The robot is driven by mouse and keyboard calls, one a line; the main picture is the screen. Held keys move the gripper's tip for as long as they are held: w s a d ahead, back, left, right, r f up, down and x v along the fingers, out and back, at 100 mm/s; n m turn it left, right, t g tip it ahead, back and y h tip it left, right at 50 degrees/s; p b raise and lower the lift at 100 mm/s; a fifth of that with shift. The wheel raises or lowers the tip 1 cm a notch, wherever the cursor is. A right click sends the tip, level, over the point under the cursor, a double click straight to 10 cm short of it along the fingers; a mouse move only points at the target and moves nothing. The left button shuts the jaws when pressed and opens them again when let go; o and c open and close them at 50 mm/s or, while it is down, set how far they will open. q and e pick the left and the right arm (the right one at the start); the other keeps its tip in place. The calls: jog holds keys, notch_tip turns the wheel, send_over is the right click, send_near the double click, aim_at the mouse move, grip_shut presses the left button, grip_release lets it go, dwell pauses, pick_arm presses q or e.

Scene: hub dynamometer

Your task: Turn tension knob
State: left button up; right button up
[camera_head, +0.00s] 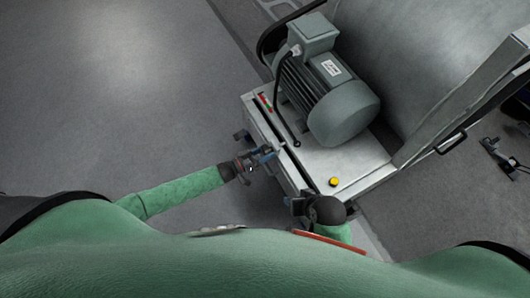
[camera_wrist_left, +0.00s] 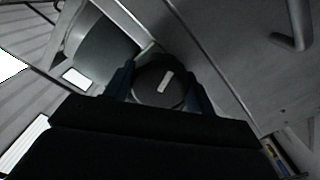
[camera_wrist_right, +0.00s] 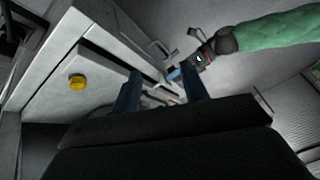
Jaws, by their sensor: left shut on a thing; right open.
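The tension knob (camera_wrist_left: 150,94) is a round dark knob with a pale stripe on its face; it shows in the left wrist view. The two blue fingers of my left gripper (camera_wrist_left: 158,88) stand on either side of it, shut on its rim. In the head view my left gripper (camera_head: 264,155) is at the front side of the machine's pale base (camera_head: 315,160), and the knob is hidden there. My right gripper (camera_wrist_right: 160,84) is open, with nothing between its fingers. In the head view it is near the base's front corner, mostly hidden by its own dark wrist.
A grey motor (camera_head: 325,95) sits on the base before a large drum (camera_head: 430,55). A yellow button (camera_head: 333,181) is on the base's top near the front corner; it also shows in the right wrist view (camera_wrist_right: 77,82). The floor (camera_head: 120,100) at left is clear.

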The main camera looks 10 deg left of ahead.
pick_arm(q)
jog(key=n, duration=0.2)
jog(key=shift+n, duration=0.4)
jog(key=shift+n+b, duration=0.7)
jog(key=shift+n, duration=1.1)
pick_arm(e)
notch_tip(320, 180, down, 7)
jog(key=shift+w+a+t, duration=0.25)
jog(key=shift+w+t, duration=0.05)
jog(key=shift+w, duration=0.1)
pick_arm(q)
jog(key=o, duration=1)
pick_arm(e)
jog(key=shift+s, duration=0.1)
pick_arm(q)
jog(key=shift+s+a, duration=0.1)
